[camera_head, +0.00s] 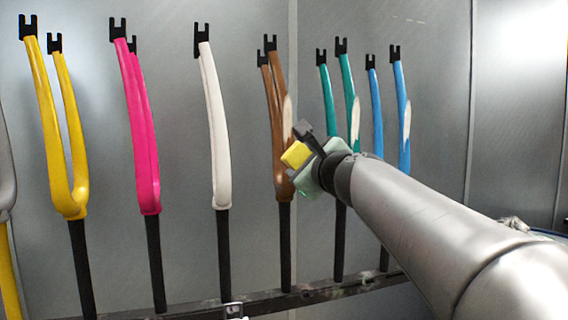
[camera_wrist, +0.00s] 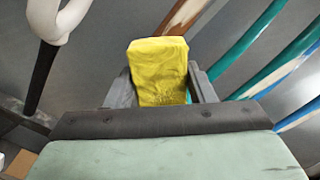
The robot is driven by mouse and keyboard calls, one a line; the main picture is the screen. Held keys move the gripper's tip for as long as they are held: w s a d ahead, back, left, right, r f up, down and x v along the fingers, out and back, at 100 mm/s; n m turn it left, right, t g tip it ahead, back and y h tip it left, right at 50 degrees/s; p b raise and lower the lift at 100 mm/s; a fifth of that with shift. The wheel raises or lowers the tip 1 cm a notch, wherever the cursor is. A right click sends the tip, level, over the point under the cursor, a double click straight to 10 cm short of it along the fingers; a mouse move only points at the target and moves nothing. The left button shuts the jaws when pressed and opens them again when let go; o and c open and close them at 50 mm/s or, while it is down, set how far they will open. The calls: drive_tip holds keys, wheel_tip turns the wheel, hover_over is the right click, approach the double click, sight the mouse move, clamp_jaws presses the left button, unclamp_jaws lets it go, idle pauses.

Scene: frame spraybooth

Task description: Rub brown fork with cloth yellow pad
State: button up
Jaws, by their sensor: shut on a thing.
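The brown fork (camera_head: 278,130) stands upright in the rack, crown low and two legs pointing up, with a pale patch on its right leg. In the wrist view a piece of the brown fork (camera_wrist: 186,14) shows at the top, with the pale patch beside it. My gripper (camera_head: 304,145) is shut on the yellow cloth pad (camera_wrist: 158,70), which sits between both fingers. In the head view the yellow pad (camera_head: 295,154) appears in front of or beside the brown fork's right leg. I cannot tell whether they touch.
A white fork (camera_head: 214,120) and a pink fork (camera_head: 143,130) stand to the left, a yellow fork (camera_head: 68,190) farther left. A teal fork (camera_head: 328,100) and a blue fork (camera_head: 404,110) stand close on the right. A dark rail (camera_head: 270,302) runs below.

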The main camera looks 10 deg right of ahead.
drive_tip(key=shift+s, duration=0.1)
drive_tip(key=s, duration=0.2)
drive_tip(key=shift+s+d, duration=0.2)
drive_tip(key=shift+s, duration=0.2)
idle(0.4)
drive_tip(key=shift+m+h, duration=0.3)
drive_tip(key=shift+h, duration=0.2)
drive_tip(key=w+p, duration=0.1)
drive_tip(key=w, duration=0.1)
drive_tip(key=w+a+p, duration=0.1)
drive_tip(key=w+p, duration=0.1)
drive_tip(key=w+r+p, duration=0.1)
drive_tip(key=w, duration=0.1)
drive_tip(key=shift+a+p, duration=0.3)
drive_tip(key=shift+p, duration=0.05)
drive_tip(key=shift+w+a+f, duration=0.1)
drive_tip(key=shift+w, duration=0.4)
drive_tip(key=shift+w, duration=0.9)
